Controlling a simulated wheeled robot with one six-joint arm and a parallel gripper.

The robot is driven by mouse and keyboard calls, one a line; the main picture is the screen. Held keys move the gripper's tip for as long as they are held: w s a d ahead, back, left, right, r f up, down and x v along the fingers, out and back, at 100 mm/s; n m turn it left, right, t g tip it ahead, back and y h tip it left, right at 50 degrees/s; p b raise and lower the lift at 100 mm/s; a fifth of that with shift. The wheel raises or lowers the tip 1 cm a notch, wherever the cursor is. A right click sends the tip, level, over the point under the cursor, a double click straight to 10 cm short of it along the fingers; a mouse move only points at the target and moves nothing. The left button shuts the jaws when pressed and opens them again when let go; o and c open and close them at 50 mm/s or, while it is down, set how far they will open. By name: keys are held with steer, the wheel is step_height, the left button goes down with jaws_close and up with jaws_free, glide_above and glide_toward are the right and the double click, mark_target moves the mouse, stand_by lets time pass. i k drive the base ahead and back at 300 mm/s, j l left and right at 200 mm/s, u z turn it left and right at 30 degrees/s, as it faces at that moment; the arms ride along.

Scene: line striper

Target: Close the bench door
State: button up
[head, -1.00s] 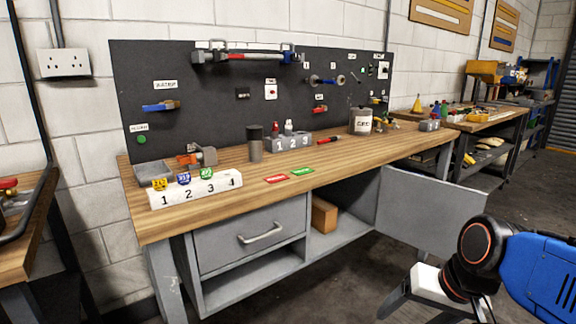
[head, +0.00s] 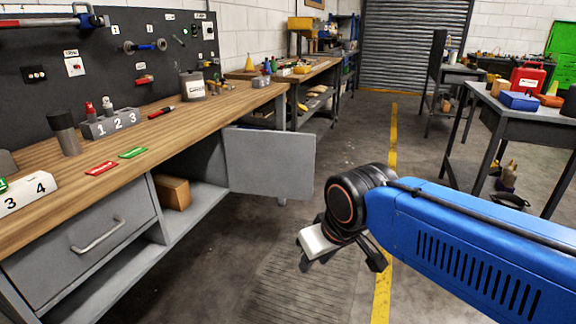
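The grey bench door (head: 270,163) hangs open at the right end of the wooden-topped bench (head: 130,117), swung out from the cupboard. A brown box (head: 173,192) sits inside the open cupboard. My gripper (head: 340,264) is at the end of my blue arm, in front of the door and to its lower right. A clear gap shows between it and the door. The fingers are dark and partly hidden behind the wrist, so I cannot tell whether they are open or shut.
A drawer with a grey handle (head: 98,235) is left of the cupboard. The floor between the door and the yellow line (head: 392,150) is free. A dark table (head: 500,112) with a red case (head: 527,80) stands at the right. Another workbench (head: 305,72) stands behind the door.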

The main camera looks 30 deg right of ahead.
mark_target(276, 164)
steer(key=l+z, duration=0.1)
steer(key=z, duration=0.35)
steer(key=i+z, duration=0.15)
steer(key=z, duration=0.3)
steer(key=i+z, duration=0.1)
steer(key=z, duration=0.35)
steer(key=i, duration=3.25)
steer(key=i+l+u, duration=0.1)
steer(key=i+u, duration=0.4)
steer(key=i+l+u, duration=0.25)
steer(key=u, duration=3.45)
steer(key=k+l, duration=0.15)
steer(key=l, duration=0.2)
steer(key=k+l, duration=0.1)
steer(key=l, duration=0.25)
steer(key=k+l+z, duration=0.1)
steer(key=l, duration=0.25)
steer(key=k+l, duration=0.15)
steer(key=l, duration=0.2)
